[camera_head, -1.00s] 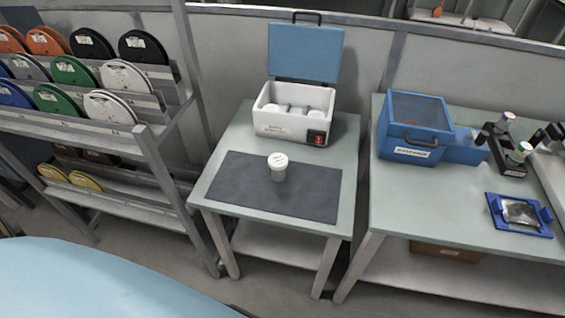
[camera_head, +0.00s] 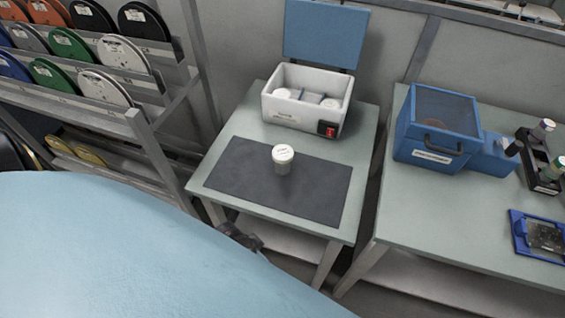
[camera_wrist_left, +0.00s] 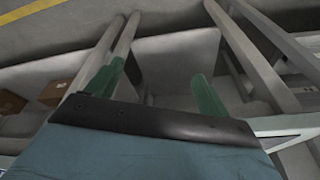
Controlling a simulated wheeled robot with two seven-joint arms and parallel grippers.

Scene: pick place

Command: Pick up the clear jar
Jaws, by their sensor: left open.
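The clear jar (camera_head: 283,160) with a white lid stands upright on a dark grey mat (camera_head: 235,180) on the small table in the head view. My left gripper shows in the head view (camera_head: 240,238) as a dark shape at the table's front edge, in front of and below the jar, partly hidden by my blue arm. In the left wrist view my left gripper (camera_wrist_left: 155,95) has its two green fingers spread apart with nothing between them. The jar is not visible in the wrist view. My right gripper is not in view.
A white box (camera_head: 305,100) with an open blue lid and white-capped jars inside stands behind the mat. A spool rack (camera_head: 150,140) is at left. A second table (camera_head: 420,220) at right carries a blue box (camera_head: 437,128). The mat around the jar is clear.

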